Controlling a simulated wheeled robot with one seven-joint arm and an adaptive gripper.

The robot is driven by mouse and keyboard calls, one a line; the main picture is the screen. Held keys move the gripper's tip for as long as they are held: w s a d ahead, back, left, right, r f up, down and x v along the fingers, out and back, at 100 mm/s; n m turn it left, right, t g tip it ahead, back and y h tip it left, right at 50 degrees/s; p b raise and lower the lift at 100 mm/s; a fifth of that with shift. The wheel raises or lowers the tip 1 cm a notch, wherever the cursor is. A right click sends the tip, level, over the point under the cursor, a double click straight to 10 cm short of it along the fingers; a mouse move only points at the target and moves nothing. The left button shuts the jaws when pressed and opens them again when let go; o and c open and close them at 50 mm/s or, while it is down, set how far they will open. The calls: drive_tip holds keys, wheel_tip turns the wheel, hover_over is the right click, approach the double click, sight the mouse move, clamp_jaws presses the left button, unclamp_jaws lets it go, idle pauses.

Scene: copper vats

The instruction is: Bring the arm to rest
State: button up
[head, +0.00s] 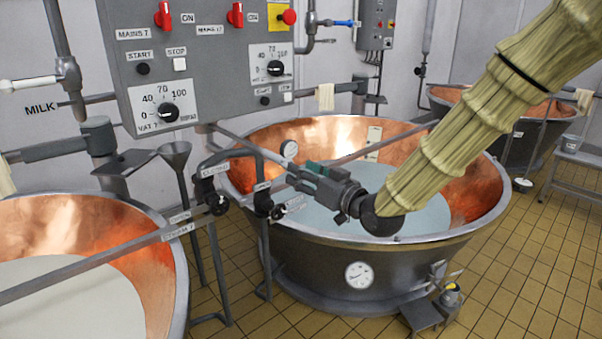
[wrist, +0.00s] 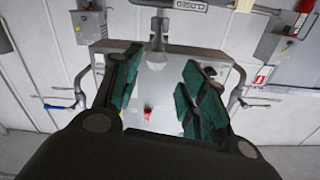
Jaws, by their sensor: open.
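My gripper (head: 316,172) hangs over the near left part of the middle copper vat (head: 297,132) in the head view, at the end of my arm, which comes in from the upper right. In the wrist view my gripper (wrist: 157,100) shows two green-padded fingers set apart, with nothing between them. Behind the fingers a pale grey panel and a small red knob (wrist: 148,114) show in the wrist view. The vat holds a pale liquid (head: 322,208).
A grey control box (head: 205,65) with red switches and dials hangs at the upper left. Pipes with black valve handles (head: 278,211) run close to my gripper's left. Another copper vat (head: 150,262) stands at the lower left, and one (head: 502,104) at the back right.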

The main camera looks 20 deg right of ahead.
drive_tip(key=s+f+m+g+h, duration=0.15)
drive_tip(key=s+f, duration=0.25)
drive_tip(key=f, duration=0.8)
drive_tip(key=s+f+g+h, duration=0.1)
drive_tip(key=s+f+g, duration=0.25)
drive_tip(key=f, duration=0.75)
drive_tip(key=s+f+m+g+h, duration=0.15)
drive_tip(key=s+f, duration=0.25)
drive_tip(key=f, duration=0.8)
drive_tip(key=s+d+f+g+h, duration=0.1)
drive_tip(key=s+f+g, duration=0.2)
drive_tip(key=s+f, duration=0.4)
drive_tip(key=s+f+g+h, duration=0.1)
drive_tip(key=s+f+g, duration=0.2)
drive_tip(key=s+f, duration=0.4)
drive_tip(key=s+d+f+g+h, duration=0.1)
drive_tip(key=s+f+g, duration=0.2)
drive_tip(key=s, duration=1.5)
wheel_tip(320, 180, down, 4)
drive_tip(key=shift+d+f+g+h, duration=0.1)
drive_tip(key=shift+d+g+h, duration=0.25)
drive_tip(key=shift+h, duration=0.05)
